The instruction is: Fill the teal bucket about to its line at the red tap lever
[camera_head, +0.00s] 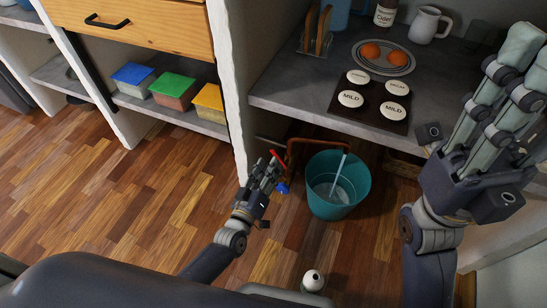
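The teal bucket (358,191) stands upright on the wooden floor below the counter. A pale blue streak, seemingly running water, slants down into it, and a paler round surface shows low inside. I cannot make out the line. The red tap lever (277,156) is left of the bucket, by a copper-coloured pipe (308,141). My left gripper (272,170) is at the lever, its fingers close to or touching it; their grip is too small to tell. A small blue piece (283,188) shows beside it. My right gripper (512,75) is raised at the right, fingers extended and apart, with nothing seen between them.
The counter (275,92) above the bucket holds a dark board (372,112) with round MILD tins, a plate of orange items (384,57) and a white jug (428,25). Lidded boxes (173,88) sit on a low shelf at left. The floor at left is clear.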

